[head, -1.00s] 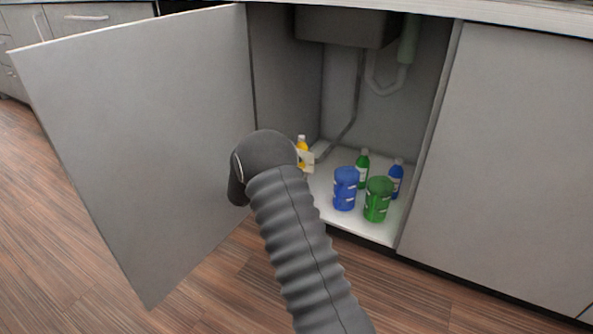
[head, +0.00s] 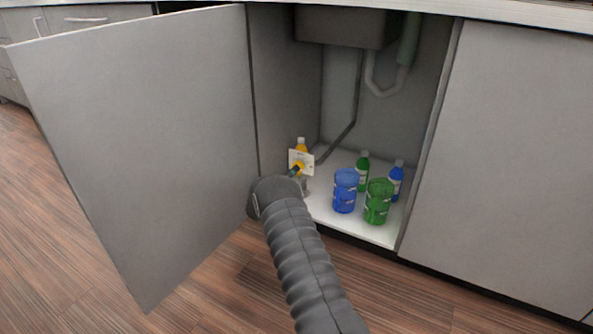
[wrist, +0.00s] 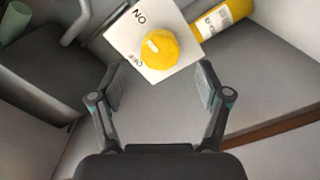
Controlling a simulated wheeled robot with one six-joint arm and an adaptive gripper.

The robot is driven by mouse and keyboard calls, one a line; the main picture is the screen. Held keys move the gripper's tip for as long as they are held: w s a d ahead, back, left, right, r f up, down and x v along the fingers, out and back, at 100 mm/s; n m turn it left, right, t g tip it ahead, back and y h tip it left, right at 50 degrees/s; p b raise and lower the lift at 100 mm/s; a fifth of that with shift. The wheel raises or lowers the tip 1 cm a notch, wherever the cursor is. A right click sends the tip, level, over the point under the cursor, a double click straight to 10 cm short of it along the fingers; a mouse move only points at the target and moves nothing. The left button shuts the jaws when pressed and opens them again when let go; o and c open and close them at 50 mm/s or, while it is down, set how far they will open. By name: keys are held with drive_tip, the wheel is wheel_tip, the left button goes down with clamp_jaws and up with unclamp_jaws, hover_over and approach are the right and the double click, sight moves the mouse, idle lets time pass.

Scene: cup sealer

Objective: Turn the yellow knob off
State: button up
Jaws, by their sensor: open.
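The yellow knob (wrist: 160,49) sits on a white plate (wrist: 128,28) marked ON and OFF in the wrist view. A pale mark on the knob's face lies toward its upper left. In the head view the plate (head: 306,158) stands inside the open cabinet at the left, with the yellow knob (head: 298,168) in front of it, partly hidden. My gripper (wrist: 160,80) is open and empty, with its fingers spread to either side below the knob, apart from it. In the head view my arm hides most of the gripper.
A yellow bottle (wrist: 222,20) stands close behind the plate. A blue canister (head: 345,191), a green canister (head: 378,202), a green bottle (head: 362,172) and a blue bottle (head: 396,181) stand to the right. The open cabinet door (head: 140,150) is at the left.

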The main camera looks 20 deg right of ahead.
drive_tip(key=shift+x, duration=2.7)
drive_tip(key=c, duration=1.2)
drive_tip(key=shift+o, duration=0.2)
